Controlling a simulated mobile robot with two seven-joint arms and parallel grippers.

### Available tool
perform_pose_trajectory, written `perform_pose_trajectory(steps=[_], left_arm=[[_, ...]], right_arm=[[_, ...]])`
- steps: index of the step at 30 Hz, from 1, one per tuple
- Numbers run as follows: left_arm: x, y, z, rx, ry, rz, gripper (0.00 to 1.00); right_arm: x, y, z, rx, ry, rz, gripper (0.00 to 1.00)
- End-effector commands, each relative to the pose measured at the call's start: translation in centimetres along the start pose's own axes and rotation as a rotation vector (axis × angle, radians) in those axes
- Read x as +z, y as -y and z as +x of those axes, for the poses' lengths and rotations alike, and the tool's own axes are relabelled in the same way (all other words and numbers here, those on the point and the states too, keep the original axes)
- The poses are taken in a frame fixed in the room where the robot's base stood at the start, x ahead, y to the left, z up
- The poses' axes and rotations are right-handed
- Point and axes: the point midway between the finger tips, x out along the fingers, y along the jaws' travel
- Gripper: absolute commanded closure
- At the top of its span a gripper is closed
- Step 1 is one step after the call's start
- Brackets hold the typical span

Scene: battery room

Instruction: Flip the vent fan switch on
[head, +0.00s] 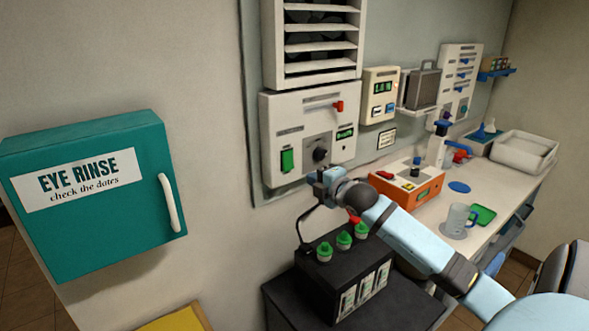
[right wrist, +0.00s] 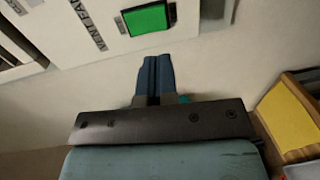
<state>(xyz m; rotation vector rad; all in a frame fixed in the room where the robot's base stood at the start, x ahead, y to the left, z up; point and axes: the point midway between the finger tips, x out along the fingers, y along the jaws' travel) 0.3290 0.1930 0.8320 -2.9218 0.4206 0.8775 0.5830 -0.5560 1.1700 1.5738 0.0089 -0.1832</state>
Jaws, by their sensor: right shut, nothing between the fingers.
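The white vent fan panel (head: 268,130) is on the wall below a louvred vent. Its green rocker switch (head: 287,160) is at the lower left, beside a black knob (head: 320,153). In the right wrist view the green switch (right wrist: 146,19) is at the top, near a vent fan label (right wrist: 84,22) partly cut off. I cannot tell which way the rocker is tipped. My right gripper (head: 318,176) is in front of the panel's lower edge. Its blue fingers (right wrist: 154,62) are shut and empty, with tips just below the switch; contact is not clear. My left gripper is out of view.
A black battery (head: 318,289) with green caps and a cable stands below my right arm. A teal eye rinse cabinet (head: 90,215) is at left. An orange charger (head: 405,190) and mug (head: 456,220) are on the bench.

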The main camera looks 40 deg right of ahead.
Motion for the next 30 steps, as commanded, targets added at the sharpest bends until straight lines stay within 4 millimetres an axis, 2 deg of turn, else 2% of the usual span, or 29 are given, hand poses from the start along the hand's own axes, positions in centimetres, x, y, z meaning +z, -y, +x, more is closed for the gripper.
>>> perform_pose_trajectory(steps=[9, 15, 20, 30], left_arm=[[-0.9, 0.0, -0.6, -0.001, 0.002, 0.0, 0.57], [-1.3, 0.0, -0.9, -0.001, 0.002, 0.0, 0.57], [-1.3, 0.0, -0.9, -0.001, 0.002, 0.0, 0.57], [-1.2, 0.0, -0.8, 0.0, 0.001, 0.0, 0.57]], right_arm=[[0.0, -0.3, 6.0, 0.001, 0.0, 0.004, 1.0], [0.0, -0.1, 8.3, 0.0, -0.001, 0.003, 1.0], [0.0, 0.0, 9.0, 0.0, -0.002, 0.0, 1.0], [0.0, 0.1, 9.1, 0.003, -0.002, -0.001, 1.0]])
